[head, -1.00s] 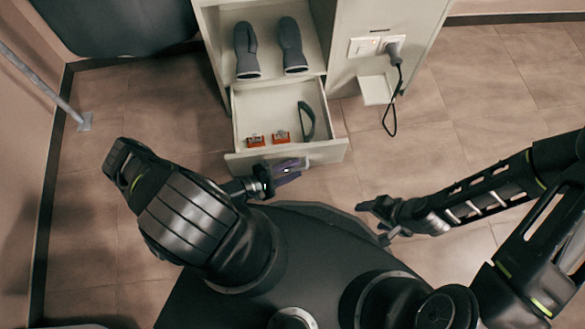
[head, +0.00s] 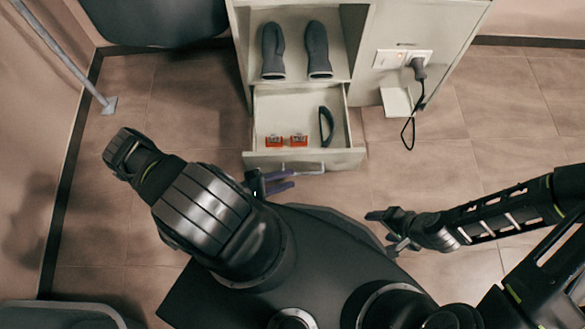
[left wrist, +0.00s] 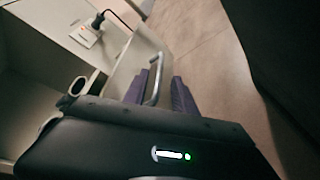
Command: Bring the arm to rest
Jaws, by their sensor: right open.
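My left gripper (head: 282,181) is just in front of the open drawer (head: 348,157), near the left end of its metal handle (head: 303,167). In the left wrist view its two purple fingers (left wrist: 160,92) are apart, and the handle (left wrist: 155,78) shows in the gap between them. I cannot tell whether they touch it. Nothing is held. My right gripper (head: 390,228) is open and empty over the floor, to the right of my base. Much of the left forearm hides behind its own upper links.
A plugged-in cord (head: 410,120) hangs at the cabinet's right. Floor (head: 470,90) is clear at right.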

